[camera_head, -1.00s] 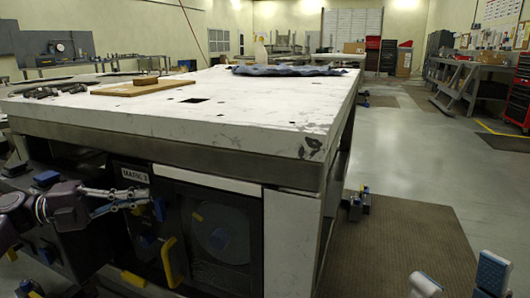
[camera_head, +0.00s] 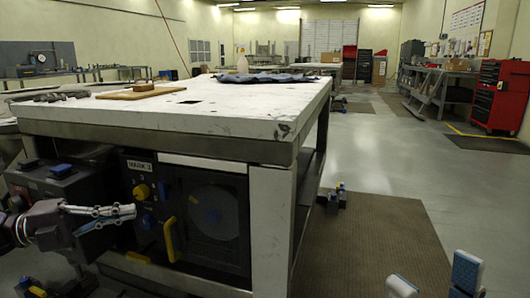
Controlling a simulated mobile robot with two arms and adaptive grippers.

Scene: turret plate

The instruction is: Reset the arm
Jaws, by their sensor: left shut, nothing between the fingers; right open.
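My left gripper (camera_head: 130,212) is shut and empty at the lower left. It stands in front of the dark machine (camera_head: 170,185) under the white-topped table (camera_head: 215,112). The machine's front has a yellow knob (camera_head: 142,191), blue buttons, a yellow handle (camera_head: 168,239) and a round dark window (camera_head: 213,212). The gripper's fingertips appear just left of the knob; I cannot tell whether they touch anything. My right gripper (camera_head: 434,277) is open at the bottom right edge, with only its two pale fingertips showing above the floor. Nothing shows between them.
A wooden board (camera_head: 140,93), metal tools (camera_head: 50,97) and a dark cloth (camera_head: 268,77) lie on the tabletop. A brown mat (camera_head: 375,245) covers the floor at right. A red tool cabinet (camera_head: 498,97) stands farther back.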

